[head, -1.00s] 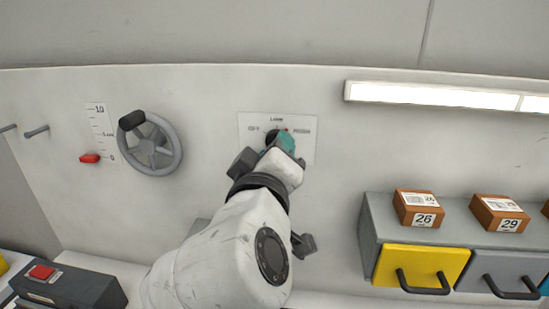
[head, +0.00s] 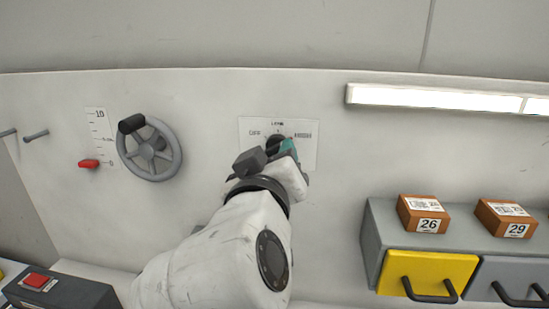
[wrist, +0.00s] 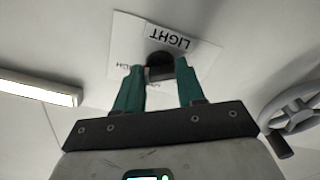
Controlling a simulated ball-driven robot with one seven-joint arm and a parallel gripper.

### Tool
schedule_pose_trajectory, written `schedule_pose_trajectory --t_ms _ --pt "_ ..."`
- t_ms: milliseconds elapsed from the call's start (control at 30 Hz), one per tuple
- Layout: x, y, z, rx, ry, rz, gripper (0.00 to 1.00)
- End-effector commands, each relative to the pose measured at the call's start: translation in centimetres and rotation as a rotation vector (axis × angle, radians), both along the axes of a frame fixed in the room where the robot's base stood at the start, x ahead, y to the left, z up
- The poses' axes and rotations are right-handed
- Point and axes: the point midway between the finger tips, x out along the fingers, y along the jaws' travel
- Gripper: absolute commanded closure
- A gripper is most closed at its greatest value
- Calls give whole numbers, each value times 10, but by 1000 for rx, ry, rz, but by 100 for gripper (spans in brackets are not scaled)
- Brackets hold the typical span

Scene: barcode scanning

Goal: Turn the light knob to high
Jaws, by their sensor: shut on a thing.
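The light knob (head: 274,140) is a dark round knob on a white label plate (head: 249,124) on the wall. The plate has OFF at its left and a blurred word at its right. My gripper (head: 287,147) is at the knob, its teal fingers partly hiding it in the head view. In the wrist view, the knob (wrist: 160,62) sits between the two teal fingertips of my gripper (wrist: 160,74), which is shut on it. LIGHT reads upside down there. The knob's pointer direction cannot be made out.
A grey handwheel (head: 150,148) and a red slider (head: 88,163) are on the wall to the left. A lit lamp bar (head: 430,97) is at upper right. Boxes 26 (head: 424,213) and 29 (head: 504,217) stand on a drawer unit (head: 374,236) at lower right.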

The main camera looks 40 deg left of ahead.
Motion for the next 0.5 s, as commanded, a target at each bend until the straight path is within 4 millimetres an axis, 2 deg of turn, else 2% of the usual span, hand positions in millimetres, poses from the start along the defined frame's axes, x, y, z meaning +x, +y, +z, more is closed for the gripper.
schedule_pose_trajectory --t_ms 133,167,400,500 --pt "1 0 -5 -5 9 -2 92" --pt "1 0 -5 -5 9 -2 60" --pt "0 0 -2 -3 5 -1 37" --pt "0 0 -2 -3 3 -1 36"
